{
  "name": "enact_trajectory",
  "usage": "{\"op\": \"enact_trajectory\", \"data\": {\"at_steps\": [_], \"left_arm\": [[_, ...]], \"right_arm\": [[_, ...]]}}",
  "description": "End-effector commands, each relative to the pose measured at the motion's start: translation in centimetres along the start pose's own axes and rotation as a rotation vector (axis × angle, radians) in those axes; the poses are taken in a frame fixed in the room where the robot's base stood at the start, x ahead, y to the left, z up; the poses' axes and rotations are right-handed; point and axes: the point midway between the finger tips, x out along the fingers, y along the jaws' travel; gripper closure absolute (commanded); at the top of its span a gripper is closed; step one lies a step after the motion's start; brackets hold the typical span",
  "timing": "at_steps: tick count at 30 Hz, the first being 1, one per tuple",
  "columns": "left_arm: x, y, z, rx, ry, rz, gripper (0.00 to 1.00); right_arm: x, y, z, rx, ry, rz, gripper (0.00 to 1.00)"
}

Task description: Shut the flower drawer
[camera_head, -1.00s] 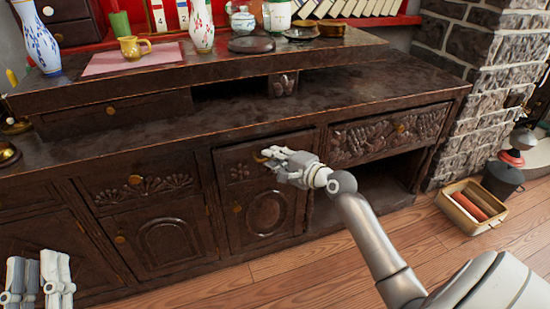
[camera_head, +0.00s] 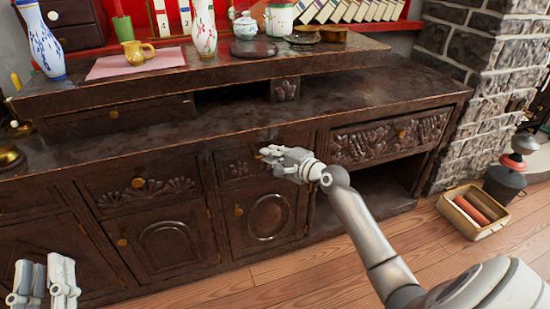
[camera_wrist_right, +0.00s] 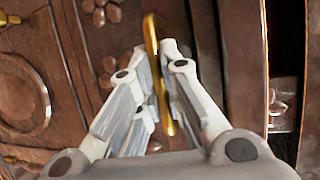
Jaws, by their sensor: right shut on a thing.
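The flower drawer (camera_head: 238,169) is a dark wooden drawer with a small carved flower, in the upper middle of the cabinet in the head view. Its front looks about level with the cabinet, but I cannot tell if it is fully flush. My right gripper (camera_head: 265,153) is at its brass knob. In the right wrist view the brass knob (camera_wrist_right: 152,35) sits between the fingers of my right gripper (camera_wrist_right: 160,95), which is shut on it. Carved petals (camera_wrist_right: 103,12) show beside it. My left gripper (camera_head: 44,280) is at the lower left, away from the drawer; its finger gap is unclear.
A carved drawer (camera_head: 390,140) is on the right above an open compartment (camera_head: 365,195). A door (camera_head: 268,215) is below the flower drawer. Vases and a yellow cup (camera_head: 137,53) stand on the upper shelf. A box (camera_head: 473,210) stands on the floor at right.

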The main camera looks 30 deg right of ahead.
Motion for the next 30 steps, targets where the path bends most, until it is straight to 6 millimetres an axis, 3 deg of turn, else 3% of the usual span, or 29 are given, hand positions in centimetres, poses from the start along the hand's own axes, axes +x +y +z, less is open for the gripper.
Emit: {"op": "enact_trajectory", "data": {"at_steps": [8,9,11,23,30], "left_arm": [[-0.2,-0.1,0.2,0.0,-0.008,-0.002,0.73],[-0.2,-0.1,0.2,0.0,-0.008,-0.003,0.73],[-0.2,-0.1,0.2,0.0,-0.007,-0.003,0.73],[-0.1,0.0,-0.1,0.0,0.003,0.0,0.73],[-0.1,0.0,-0.1,0.0,0.0,0.0,0.73]], "right_arm": [[0.1,-0.3,-0.3,-0.003,0.007,-0.007,1.0],[0.1,-0.3,-0.3,-0.003,0.007,-0.007,0.9],[0.1,-0.4,-0.3,-0.003,0.007,-0.008,0.83],[-0.1,-0.2,-0.2,-0.002,0.004,-0.004,0.83],[-3.0,-0.1,-0.2,-0.005,0.006,-0.003,0.83]]}}
